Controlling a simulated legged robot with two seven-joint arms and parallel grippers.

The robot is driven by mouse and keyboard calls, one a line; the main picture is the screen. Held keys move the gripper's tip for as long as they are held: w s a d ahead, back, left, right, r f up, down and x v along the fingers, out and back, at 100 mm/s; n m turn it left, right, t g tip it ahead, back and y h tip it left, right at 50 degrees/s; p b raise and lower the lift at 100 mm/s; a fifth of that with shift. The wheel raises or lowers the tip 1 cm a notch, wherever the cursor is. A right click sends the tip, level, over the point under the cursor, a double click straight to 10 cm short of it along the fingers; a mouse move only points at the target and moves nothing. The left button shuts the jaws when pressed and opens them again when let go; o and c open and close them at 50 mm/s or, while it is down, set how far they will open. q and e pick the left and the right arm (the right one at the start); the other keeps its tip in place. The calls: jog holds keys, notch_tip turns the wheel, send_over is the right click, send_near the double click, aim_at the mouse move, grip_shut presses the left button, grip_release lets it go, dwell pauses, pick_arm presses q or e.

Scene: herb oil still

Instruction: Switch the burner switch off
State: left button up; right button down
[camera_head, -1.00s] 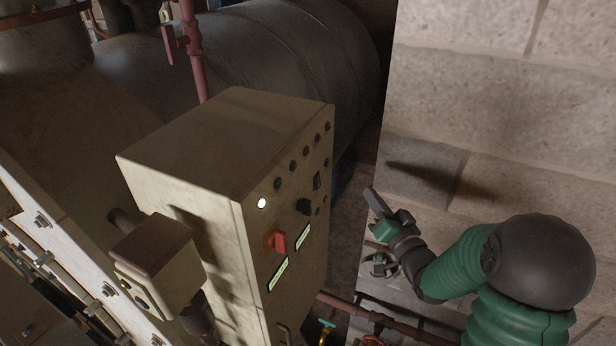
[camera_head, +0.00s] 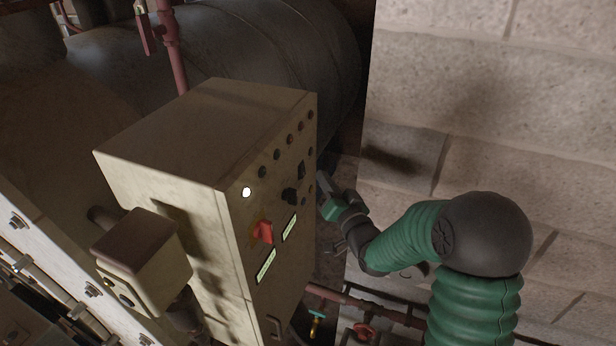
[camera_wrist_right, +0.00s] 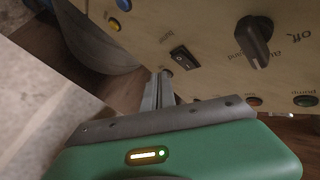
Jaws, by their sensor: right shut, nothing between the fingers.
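A black rocker switch (camera_wrist_right: 183,57) sits on the panel face of the beige control cabinet (camera_head: 160,135). A small label beside it is too blurred to read surely. The rocker also shows as a small dark rectangle in the head view (camera_head: 301,169). A black rotary knob (camera_wrist_right: 255,40) with an "Off" mark is close by; it also shows in the head view (camera_head: 290,195). My right gripper (camera_head: 323,179) is beside the panel's right edge. In the wrist view its shut, empty fingers (camera_wrist_right: 160,78) point toward the panel, just below and left of the rocker. My left gripper is not in view.
The panel also carries a red switch (camera_head: 262,232), a lit white lamp (camera_head: 246,192), and several small buttons. A stone block wall (camera_head: 490,110) stands close on the right. Red pipe (camera_head: 370,303) runs low below my right arm. A large tank (camera_head: 260,60) lies behind.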

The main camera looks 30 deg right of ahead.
aim_at(303, 171)
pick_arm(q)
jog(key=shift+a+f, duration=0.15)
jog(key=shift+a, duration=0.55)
pick_arm(e)
jog(key=shift+w+a+r, duration=0.15)
jog(key=shift+a, duration=0.85)
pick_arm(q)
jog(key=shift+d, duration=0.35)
pick_arm(e)
jog(key=shift+d, duration=0.45)
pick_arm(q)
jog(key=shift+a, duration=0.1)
pick_arm(e)
jog(key=shift+a, duration=0.25)
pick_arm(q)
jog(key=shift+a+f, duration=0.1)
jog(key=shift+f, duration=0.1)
pick_arm(e)
jog(key=shift+w+a, duration=0.3)
jog(key=shift+a, duration=0.15)
jog(key=shift+d, duration=0.1)
